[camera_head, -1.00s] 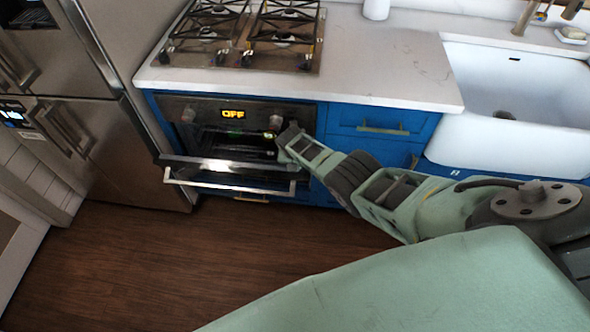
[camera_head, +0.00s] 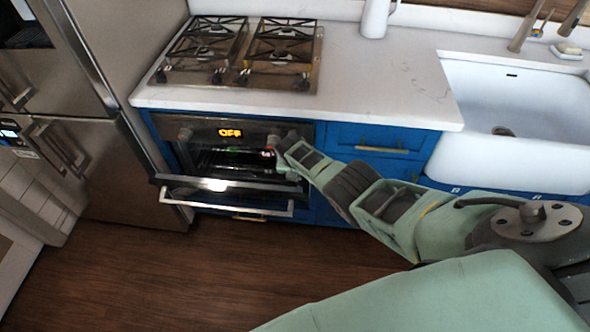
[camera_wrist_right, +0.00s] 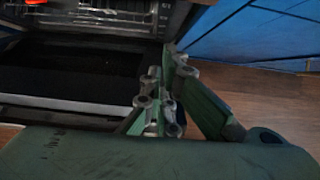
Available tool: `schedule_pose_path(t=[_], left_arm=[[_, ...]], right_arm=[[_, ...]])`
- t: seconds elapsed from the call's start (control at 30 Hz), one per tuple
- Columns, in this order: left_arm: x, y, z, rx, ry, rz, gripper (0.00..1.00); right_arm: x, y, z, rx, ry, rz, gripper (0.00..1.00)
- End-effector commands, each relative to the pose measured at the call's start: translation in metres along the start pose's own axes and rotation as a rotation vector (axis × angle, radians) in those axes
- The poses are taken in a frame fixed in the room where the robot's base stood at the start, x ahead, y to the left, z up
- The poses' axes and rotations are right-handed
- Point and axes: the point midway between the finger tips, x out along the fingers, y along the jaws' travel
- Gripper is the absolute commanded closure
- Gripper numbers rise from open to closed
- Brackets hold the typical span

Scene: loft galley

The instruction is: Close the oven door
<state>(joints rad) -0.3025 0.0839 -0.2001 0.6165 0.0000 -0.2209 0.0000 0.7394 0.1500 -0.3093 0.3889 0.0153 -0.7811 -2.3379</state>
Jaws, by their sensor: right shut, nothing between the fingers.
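The oven (camera_head: 225,148) is set in the blue cabinets under the cooktop, and its display reads OFF. Its door (camera_head: 215,186) is partly open, tilted down and outward, with the bar handle (camera_head: 225,202) along its front. The dark inside and a rack show. The open door also fills the left of the right wrist view (camera_wrist_right: 70,75). My right gripper (camera_head: 284,144) is shut and empty at the right side of the oven opening, above the door's right end. Its fingers (camera_wrist_right: 163,105) show beside the door's edge in the wrist view; contact cannot be told. My left gripper is out of view.
A steel fridge (camera_head: 120,165) stands left of the oven. The cooktop (camera_head: 240,52) is on the white counter (camera_head: 390,85) above. A white sink (camera_head: 520,105) is at right. Blue drawers (camera_head: 375,140) flank the oven's right. The wooden floor (camera_head: 150,270) in front is clear.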

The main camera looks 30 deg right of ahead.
Motion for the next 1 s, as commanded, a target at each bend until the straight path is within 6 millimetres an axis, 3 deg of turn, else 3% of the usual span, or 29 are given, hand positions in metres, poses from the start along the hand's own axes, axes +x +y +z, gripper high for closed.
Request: schedule_pose_path(t=[0.7, 1.0], left_arm=[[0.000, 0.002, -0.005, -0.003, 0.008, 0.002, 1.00], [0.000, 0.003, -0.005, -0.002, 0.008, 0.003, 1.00]], right_arm=[[-0.001, 0.000, 0.000, 0.000, 0.000, 0.000, 1.00], [-0.014, 0.000, 0.002, 0.002, -0.003, 0.000, 1.00]])
